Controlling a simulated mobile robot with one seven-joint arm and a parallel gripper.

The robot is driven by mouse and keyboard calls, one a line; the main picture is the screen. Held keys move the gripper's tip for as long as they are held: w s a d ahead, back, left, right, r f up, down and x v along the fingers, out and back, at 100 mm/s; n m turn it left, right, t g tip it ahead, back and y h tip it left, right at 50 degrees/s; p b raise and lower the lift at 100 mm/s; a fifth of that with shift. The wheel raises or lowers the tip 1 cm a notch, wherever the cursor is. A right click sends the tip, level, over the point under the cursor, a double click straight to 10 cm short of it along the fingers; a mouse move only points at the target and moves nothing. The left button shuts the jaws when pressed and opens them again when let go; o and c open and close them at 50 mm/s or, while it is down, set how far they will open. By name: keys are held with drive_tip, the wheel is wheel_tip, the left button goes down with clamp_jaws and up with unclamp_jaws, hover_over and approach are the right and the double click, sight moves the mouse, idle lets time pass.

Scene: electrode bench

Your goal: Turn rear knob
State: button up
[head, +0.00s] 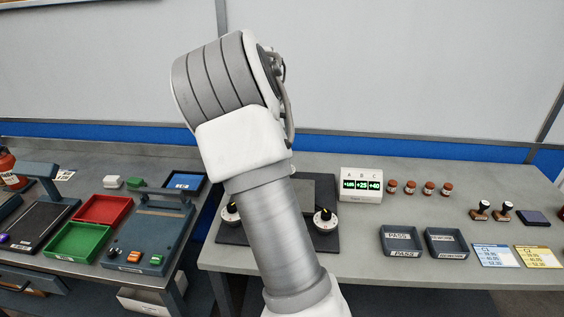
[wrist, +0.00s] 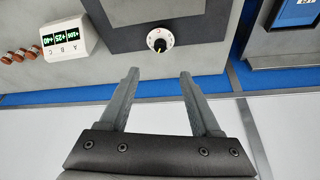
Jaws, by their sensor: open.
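A knob with a black cap, a yellow mark and a white dial (wrist: 160,39) sits near the rear edge of a dark plate (wrist: 205,28) in the wrist view; it appears to be the rear knob. My arm hides that spot in the head view. My gripper (wrist: 158,73) is open and empty. Its two fingers point toward the knob, one to each side in the picture, with the knob just beyond the tips. I see no contact. Two more knobs show in the head view, a left one (head: 230,212) and a right one (head: 325,219), on either side of my arm.
A white A/B/C display box (head: 361,185) stands right of the plate, with several small brown-capped bottles (head: 428,188) beyond it. Two dark trays (head: 402,241) lie in front of it. A blue strip and wall run behind the bench. A second bench with red and green trays (head: 77,240) is left.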

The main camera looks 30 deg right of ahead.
drive_tip(key=b+x, duration=0.1)
drive_tip(key=x, duration=1.3)
drive_tip(key=shift+f, duration=0.15)
clamp_jaws()
